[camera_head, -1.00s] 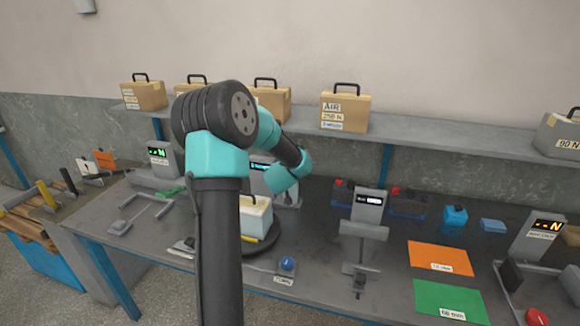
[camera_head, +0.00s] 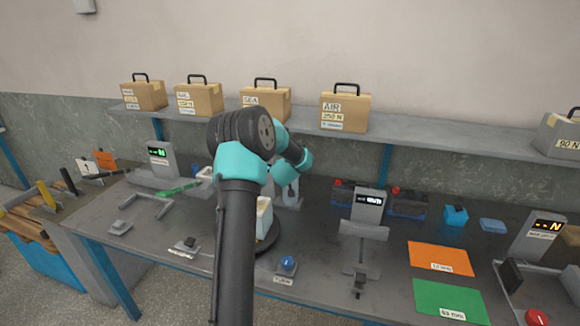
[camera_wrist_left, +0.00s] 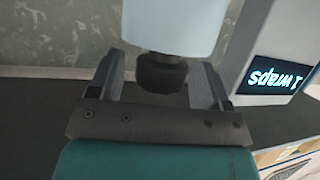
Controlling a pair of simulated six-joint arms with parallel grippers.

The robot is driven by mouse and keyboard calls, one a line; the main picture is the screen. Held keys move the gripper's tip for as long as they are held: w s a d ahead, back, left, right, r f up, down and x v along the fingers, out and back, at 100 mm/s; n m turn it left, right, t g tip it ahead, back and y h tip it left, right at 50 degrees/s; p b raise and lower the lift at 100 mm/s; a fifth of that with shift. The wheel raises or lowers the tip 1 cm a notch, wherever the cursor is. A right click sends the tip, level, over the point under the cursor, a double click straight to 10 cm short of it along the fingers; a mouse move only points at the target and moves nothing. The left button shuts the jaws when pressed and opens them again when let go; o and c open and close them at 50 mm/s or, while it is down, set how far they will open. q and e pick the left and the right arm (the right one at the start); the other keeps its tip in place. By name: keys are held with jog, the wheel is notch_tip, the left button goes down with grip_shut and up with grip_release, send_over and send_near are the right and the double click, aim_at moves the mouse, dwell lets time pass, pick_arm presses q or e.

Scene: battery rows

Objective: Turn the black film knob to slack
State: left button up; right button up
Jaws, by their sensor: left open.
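The black film knob (camera_wrist_left: 162,74) sits under a pale, smooth cylinder-like part (camera_wrist_left: 175,25) in the left wrist view. My left gripper (camera_wrist_left: 158,66) is open, with one finger on each side of the knob. I cannot tell whether either finger touches it. A display (camera_wrist_left: 277,77) at the right of that view reads "1 wraps". A white box (camera_head: 263,216) shows partly beside my arm, on a dark round turntable (camera_head: 268,243). My right gripper is not in view.
A grey stand with a lit display (camera_head: 368,204) is right of the turntable. Orange (camera_head: 440,257) and green (camera_head: 450,300) sheets lie further right. A blue knob (camera_head: 287,263) is at the front edge. Several labelled cases stand on the back shelf (camera_head: 420,132).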

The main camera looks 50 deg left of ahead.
pick_arm(q)
jog(key=shift+c, duration=0.4)
jog(key=c, duration=0.8)
jog(key=shift+c, duration=0.2)
jog(key=shift+n+g+y, duration=0.5)
jog(key=shift+n+g, duration=0.1)
jog(key=shift+n, duration=0.1)
jog(key=n+g+y, duration=0.2)
jog(key=n+g, duration=0.2)
jog(key=shift+w+g, duration=0.1)
jog(key=shift+g, duration=0.2)
jog(key=shift+n+g+y, duration=0.3)
jog(key=shift+n+g, duration=1.7)
jog(key=shift+g, duration=0.2)
